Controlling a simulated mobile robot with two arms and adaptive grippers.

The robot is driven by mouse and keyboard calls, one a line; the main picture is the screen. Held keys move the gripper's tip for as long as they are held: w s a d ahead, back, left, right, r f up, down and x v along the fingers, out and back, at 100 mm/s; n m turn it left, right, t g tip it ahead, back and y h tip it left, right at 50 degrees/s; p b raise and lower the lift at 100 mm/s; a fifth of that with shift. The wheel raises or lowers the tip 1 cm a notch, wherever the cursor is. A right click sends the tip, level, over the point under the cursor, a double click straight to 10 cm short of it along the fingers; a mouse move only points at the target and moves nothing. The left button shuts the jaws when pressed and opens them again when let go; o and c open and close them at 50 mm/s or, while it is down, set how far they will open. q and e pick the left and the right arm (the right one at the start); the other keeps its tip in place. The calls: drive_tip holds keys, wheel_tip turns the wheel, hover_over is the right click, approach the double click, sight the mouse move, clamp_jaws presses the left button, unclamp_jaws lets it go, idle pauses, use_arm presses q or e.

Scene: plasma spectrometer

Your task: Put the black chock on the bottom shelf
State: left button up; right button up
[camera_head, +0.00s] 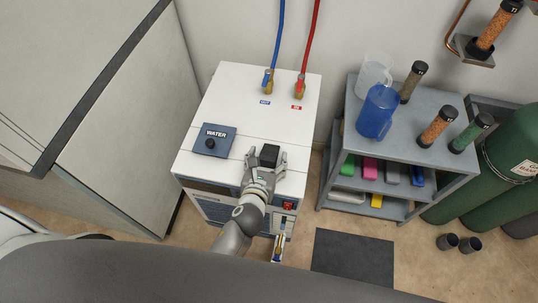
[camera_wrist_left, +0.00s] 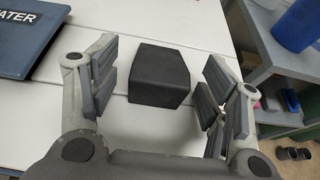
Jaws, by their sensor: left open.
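The black chock (camera_head: 269,154) sits on the white top of the chiller unit, near its front right. In the left wrist view the chock (camera_wrist_left: 158,75) is a dark block between the open fingers, with gaps on both sides. My left gripper (camera_head: 265,160) is open around it; it also shows in the left wrist view (camera_wrist_left: 160,90). The grey shelf unit (camera_head: 420,158) stands to the right. Its bottom shelf (camera_head: 390,210) holds a white block (camera_head: 347,197) and a yellow block (camera_head: 376,201). My right gripper is not in view.
A blue WATER panel (camera_head: 214,141) lies left of the gripper. Blue and red hoses rise behind it. The shelf's top holds a blue pitcher (camera_head: 377,112), a clear pitcher (camera_head: 374,72) and several capped tubes. Coloured blocks fill the middle shelf. Green cylinders (camera_head: 510,160) stand at the right.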

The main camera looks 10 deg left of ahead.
use_arm(q)
drive_tip(key=shift+c, duration=0.2)
drive_tip(key=c, duration=1.2)
drive_tip(key=shift+r, duration=0.1)
